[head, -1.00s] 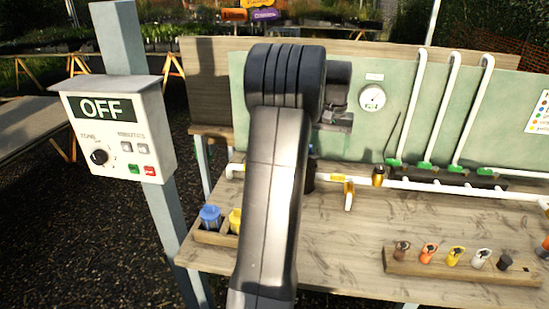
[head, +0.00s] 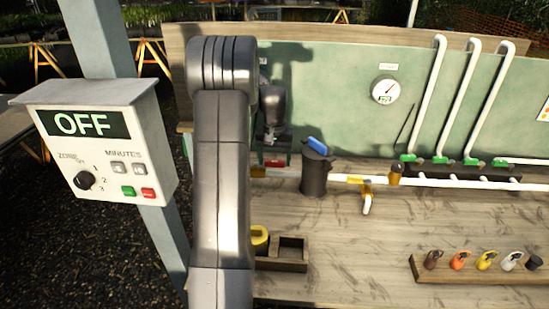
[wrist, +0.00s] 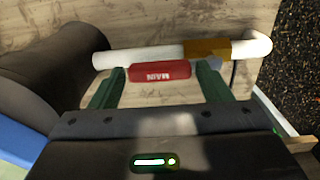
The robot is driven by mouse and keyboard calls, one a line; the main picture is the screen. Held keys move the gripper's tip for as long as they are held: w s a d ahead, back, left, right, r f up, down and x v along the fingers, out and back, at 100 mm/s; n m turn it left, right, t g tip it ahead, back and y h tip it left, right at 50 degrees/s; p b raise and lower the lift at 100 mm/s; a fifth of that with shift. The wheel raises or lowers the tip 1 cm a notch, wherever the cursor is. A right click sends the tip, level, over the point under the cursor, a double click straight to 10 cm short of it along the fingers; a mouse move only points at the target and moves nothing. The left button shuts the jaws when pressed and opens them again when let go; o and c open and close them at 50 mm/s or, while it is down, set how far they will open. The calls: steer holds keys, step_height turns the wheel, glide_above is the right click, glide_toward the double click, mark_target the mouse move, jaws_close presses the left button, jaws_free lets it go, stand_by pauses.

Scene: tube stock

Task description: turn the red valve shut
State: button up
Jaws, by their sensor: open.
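The red valve handle, marked MAIN, shows in the wrist view (wrist: 160,76) and lies roughly along the white pipe (wrist: 150,55). A brass-coloured fitting (wrist: 207,49) sits on the pipe beside it. My gripper (wrist: 161,73) is open, with its green fingers on either side of the handle's two ends. Whether they touch it I cannot tell. In the head view the red handle (head: 275,163) shows small, just below my gripper (head: 274,147) and partly hidden. My arm covers the pipe to its left.
A dark canister with a blue top (head: 315,168) stands close to the right of the valve. A wooden tray (head: 290,266) and a tag rack (head: 440,278) are in front. The control box (head: 100,150) reads OFF.

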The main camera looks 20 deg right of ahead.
steer(key=c, duration=1.1)
steer(key=shift+s, duration=0.1)
steer(key=s+a+m, duration=0.1)
steer(key=a+m, duration=0.3)
steer(key=m, duration=0.5)
steer(key=s+a+m+b, duration=0.1)
steer(key=a+m, duration=0.3)
steer(key=m, duration=0.5)
steer(key=shift+s, duration=0.25)
steer(key=shift+a, duration=0.1)
steer(key=o, duration=1.1)
